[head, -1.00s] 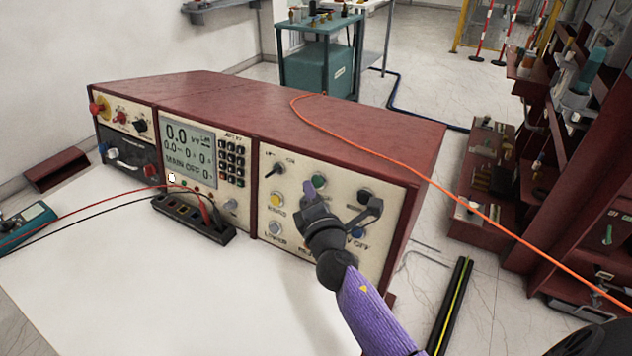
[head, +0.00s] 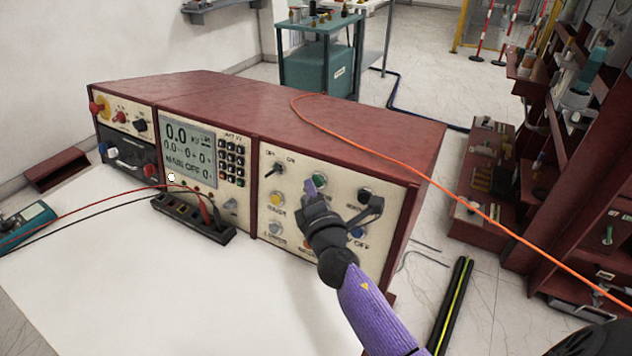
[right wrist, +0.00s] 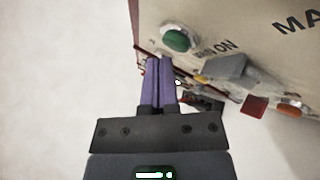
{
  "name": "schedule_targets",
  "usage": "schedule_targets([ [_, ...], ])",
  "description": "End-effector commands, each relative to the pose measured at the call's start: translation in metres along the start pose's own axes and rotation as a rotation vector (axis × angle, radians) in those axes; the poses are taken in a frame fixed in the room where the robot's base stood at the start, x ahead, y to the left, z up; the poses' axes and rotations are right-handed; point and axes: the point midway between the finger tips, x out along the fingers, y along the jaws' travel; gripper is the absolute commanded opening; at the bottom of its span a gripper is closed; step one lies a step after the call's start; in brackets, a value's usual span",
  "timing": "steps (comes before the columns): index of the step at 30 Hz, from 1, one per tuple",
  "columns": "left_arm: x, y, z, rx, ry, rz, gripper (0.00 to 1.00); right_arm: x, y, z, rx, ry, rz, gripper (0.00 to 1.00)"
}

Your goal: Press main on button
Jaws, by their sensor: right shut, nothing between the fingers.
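The green main on button (head: 320,180) is on the right-hand panel of the red console (head: 240,105). In the right wrist view the green button (right wrist: 178,40), in its metal ring, has "MAIN ON" lettering beside it. The console's display (head: 187,145) reads "MAIN OFF". My right gripper (head: 312,188) is shut and empty, its purple fingertips just left of and below the green button. In the right wrist view the fingertips (right wrist: 159,62) appear just below the button; whether they touch it I cannot tell. My left gripper is out of view.
A yellow button (head: 276,199), a black switch (head: 274,170) and other controls surround the green button. A black terminal block (head: 192,218) with red and black leads lies before the console. An orange cable (head: 385,160) crosses its top. The white tabletop (head: 150,290) is mostly clear.

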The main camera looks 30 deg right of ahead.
Motion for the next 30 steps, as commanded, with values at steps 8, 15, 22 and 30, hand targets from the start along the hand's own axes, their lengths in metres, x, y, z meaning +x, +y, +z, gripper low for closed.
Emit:
schedule_targets([
  [8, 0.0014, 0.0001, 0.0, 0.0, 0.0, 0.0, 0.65, 0.0026, -0.0017, 0.0021, 0.0, 0.0, 0.0, 0.0],
  [15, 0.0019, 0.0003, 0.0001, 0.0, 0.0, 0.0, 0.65, 0.0033, -0.0023, 0.0026, 0.0, 0.0, 0.001, 0.0],
  [22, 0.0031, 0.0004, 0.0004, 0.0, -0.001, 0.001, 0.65, 0.0054, -0.0037, 0.004, -0.001, 0.0, 0.001, 0.0],
  [30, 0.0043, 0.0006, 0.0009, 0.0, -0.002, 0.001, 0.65, 0.0076, -0.0054, 0.0055, -0.001, 0.0, 0.001, 0.0],
])
